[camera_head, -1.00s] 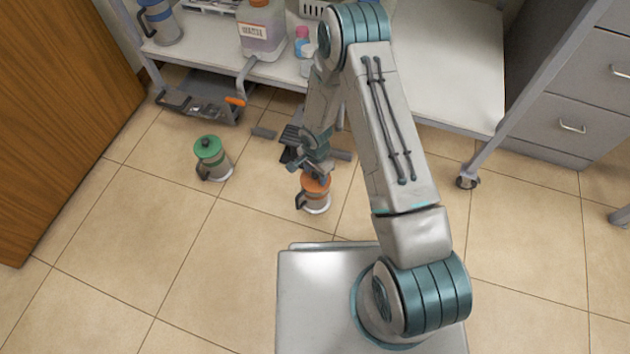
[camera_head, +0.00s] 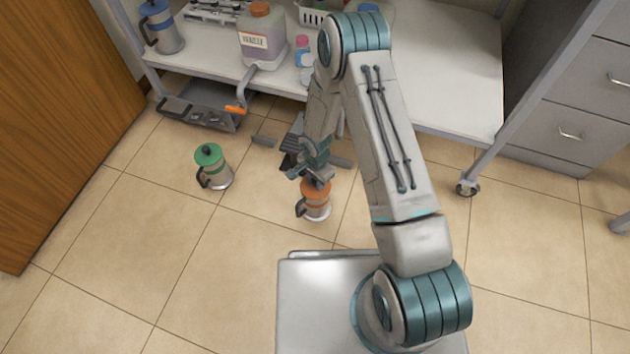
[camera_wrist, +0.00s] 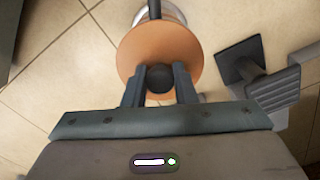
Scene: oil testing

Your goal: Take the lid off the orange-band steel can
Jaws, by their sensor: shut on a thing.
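The orange-band steel can (camera_head: 316,212) stands upright on the tiled floor, its dark handle toward the left. Its orange lid (camera_wrist: 158,45) fills the upper middle of the wrist view, with a dark round knob (camera_wrist: 159,78) on it. My gripper (camera_wrist: 159,84) is shut on the knob, one finger on each side of it. In the head view my gripper (camera_head: 318,182) is right above the can and hides part of the lid. I cannot tell whether a gap has opened between lid and can.
A similar can with a green lid (camera_head: 212,166) stands on the floor to the left. Behind are a workbench (camera_head: 445,85) with a jug (camera_head: 262,40) and a blue-banded can (camera_head: 160,27). Dark pedals (camera_wrist: 270,85) lie near my gripper. Floor at front left is clear.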

